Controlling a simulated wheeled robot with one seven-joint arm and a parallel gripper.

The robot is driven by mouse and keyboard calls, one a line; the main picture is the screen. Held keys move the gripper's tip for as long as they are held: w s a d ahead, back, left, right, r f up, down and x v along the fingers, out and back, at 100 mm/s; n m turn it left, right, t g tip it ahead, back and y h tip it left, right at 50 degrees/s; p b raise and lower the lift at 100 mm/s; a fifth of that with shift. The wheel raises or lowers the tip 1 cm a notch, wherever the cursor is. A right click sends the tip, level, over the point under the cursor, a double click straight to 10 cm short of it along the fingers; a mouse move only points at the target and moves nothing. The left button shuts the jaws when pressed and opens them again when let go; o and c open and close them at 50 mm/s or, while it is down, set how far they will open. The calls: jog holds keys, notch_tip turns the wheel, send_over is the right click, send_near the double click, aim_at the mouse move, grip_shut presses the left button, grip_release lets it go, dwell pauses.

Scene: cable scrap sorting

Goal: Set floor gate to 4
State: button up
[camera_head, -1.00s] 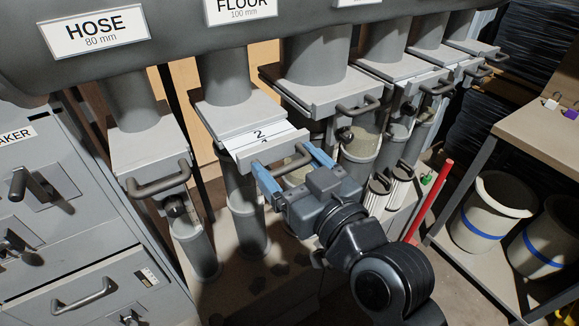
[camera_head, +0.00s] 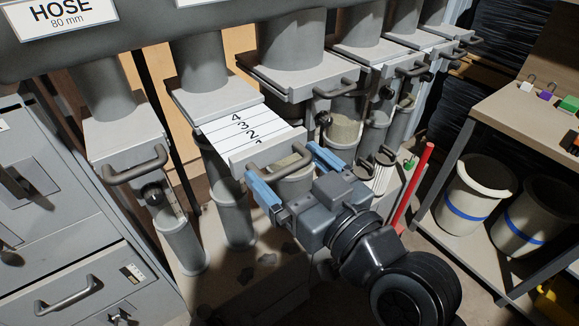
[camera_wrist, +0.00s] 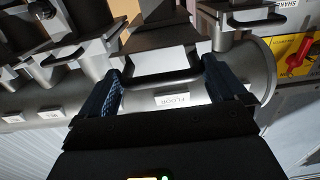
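The floor gate (camera_head: 225,133) is a white slide plate with black lines and the numbers 1 to 4, drawn out of its grey housing (camera_head: 215,95). The 4 shows nearest the housing, with a strip of white beyond it. Its front bar and grey handle (camera_head: 282,167) stand out toward me. My gripper (camera_head: 295,175) has its blue fingers at the two ends of the handle, apparently pressed on it.
The hose gate (camera_head: 135,165) is on the left, pushed in, next to grey drawer cabinets (camera_head: 60,250). Several more gates with handles (camera_head: 335,90) line up to the right. A red rod (camera_head: 413,188) and a bench (camera_head: 500,125) with white bins (camera_head: 470,200) stand at the right.

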jog(key=b+v, duration=0.2)
jog(key=v, duration=0.5)
jog(key=shift+s+d, duration=0.2)
jog(key=shift+s, duration=0.15)
dwell(0.4)
jog(key=s+d+f+m+h, duration=0.5)
jog(key=s+d+f+h, duration=0.2)
jog(key=s+d+f, duration=0.4)
jog(key=s+d+m+h, duration=0.1)
jog(key=s+d, duration=0.1)
jog(key=s, duration=0.6)
jog(key=s+d+h, duration=0.2)
jog(key=s+d, duration=0.1)
jog(key=s, duration=0.5)
jog(key=shift+s+m, duration=0.2)
jog(key=shift+m, duration=0.2)
